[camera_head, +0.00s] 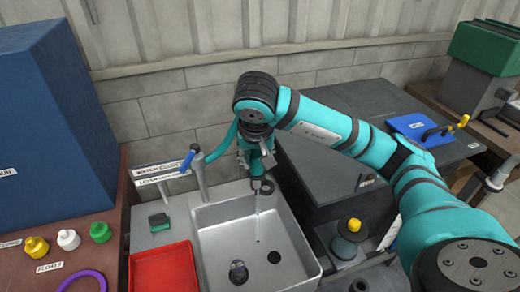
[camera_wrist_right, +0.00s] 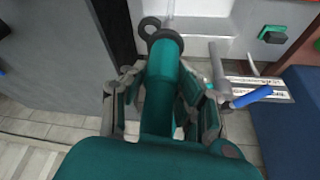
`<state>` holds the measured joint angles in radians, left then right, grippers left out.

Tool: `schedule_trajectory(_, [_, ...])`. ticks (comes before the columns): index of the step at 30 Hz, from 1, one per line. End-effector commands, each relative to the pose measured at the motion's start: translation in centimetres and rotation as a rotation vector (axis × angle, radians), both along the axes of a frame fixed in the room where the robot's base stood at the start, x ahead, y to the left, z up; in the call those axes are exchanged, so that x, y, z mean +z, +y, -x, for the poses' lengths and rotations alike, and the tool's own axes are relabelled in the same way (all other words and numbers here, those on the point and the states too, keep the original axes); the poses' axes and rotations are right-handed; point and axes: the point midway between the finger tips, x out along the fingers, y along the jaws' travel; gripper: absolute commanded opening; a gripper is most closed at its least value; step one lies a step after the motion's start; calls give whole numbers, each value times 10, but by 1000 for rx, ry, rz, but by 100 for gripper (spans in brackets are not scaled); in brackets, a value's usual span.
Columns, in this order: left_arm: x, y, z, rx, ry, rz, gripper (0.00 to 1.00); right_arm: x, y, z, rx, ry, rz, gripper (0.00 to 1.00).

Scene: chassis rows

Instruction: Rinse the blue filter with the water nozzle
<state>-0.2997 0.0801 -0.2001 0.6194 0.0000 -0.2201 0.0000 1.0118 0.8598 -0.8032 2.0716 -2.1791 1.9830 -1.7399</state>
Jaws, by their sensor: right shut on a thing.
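My right gripper (camera_head: 255,165) is above the sink (camera_head: 216,240), shut on the teal water nozzle (camera_wrist_right: 164,62), which points down. A thin stream of water (camera_head: 257,215) runs from its tip into the basin. In the right wrist view my gripper's fingers (camera_wrist_right: 163,95) lie on both sides of the nozzle. A dark, short cylinder (camera_head: 238,271) stands in the sink, left of the drain hole (camera_head: 274,257); I cannot tell whether it is the filter. No clearly blue filter shows. The tap's blue lever (camera_head: 187,162) is at the sink's back left. My left gripper is out of view.
A red tray (camera_head: 163,274) lies left of the sink, with a green block (camera_head: 159,221) behind it. A large blue cabinet (camera_head: 50,120) stands far left. Dark grey boxes (camera_head: 325,175) border the sink's right. A dark ring (camera_head: 267,187) is beside the nozzle tip.

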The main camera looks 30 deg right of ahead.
Motion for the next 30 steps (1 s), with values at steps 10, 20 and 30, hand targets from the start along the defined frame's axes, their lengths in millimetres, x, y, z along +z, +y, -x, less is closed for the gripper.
schedule_trajectory(10, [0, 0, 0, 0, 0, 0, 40, 0, 2, 1, -1, -1, 0, 0])
schedule_trajectory(20, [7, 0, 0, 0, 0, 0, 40, 1, 21, 13, 2, -2, -1, 0])
schedule_trajectory(30, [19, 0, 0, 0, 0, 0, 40, 3, 44, 27, 1, -1, 0, 0])
